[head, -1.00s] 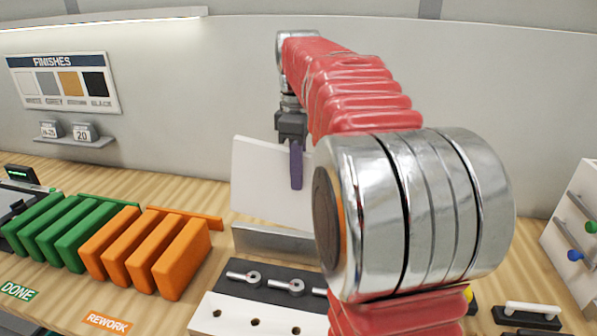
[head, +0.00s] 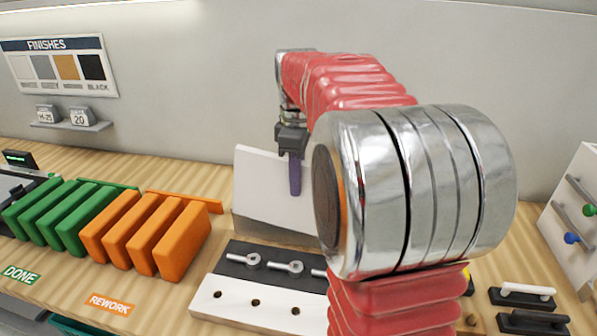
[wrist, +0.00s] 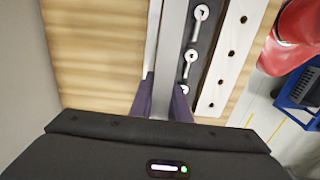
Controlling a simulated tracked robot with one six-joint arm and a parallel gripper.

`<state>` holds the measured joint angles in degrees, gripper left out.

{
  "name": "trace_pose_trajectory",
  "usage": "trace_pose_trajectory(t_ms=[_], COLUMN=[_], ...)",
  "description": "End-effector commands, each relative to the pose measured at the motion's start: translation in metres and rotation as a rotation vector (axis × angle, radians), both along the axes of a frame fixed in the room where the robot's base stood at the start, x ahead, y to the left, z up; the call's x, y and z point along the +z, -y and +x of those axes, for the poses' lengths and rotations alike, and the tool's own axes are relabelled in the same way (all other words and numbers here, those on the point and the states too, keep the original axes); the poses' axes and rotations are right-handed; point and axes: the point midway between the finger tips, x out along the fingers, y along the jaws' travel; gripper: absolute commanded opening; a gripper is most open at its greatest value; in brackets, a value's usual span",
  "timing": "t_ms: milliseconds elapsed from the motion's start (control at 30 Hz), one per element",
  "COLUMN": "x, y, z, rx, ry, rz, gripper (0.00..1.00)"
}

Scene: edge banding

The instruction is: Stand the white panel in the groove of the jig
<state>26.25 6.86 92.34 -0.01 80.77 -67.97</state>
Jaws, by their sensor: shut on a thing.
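The white panel (head: 262,185) stands roughly upright in the head view, its right part hidden behind my arm. My gripper (head: 295,178), with purple fingers, is shut on its upper part; the fingers also show in the wrist view (wrist: 163,98).
Orange panels (head: 180,242) stand left of the jig above the REWORK label, with green panels (head: 82,225) farther left. Handles (head: 527,290) and a white block with knobs (head: 575,215) are at the right. A wall stands behind the bench.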

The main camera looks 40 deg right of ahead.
Motion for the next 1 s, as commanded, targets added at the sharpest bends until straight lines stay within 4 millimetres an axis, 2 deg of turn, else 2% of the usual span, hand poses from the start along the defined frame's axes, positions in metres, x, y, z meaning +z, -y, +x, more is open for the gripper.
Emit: trace_pose_trajectory(t_ms=[1000], x=[-0.074], y=[-0.001], z=[0.000], rx=[0.001], ry=[-0.002], rz=[0.001], gripper=[0.00])
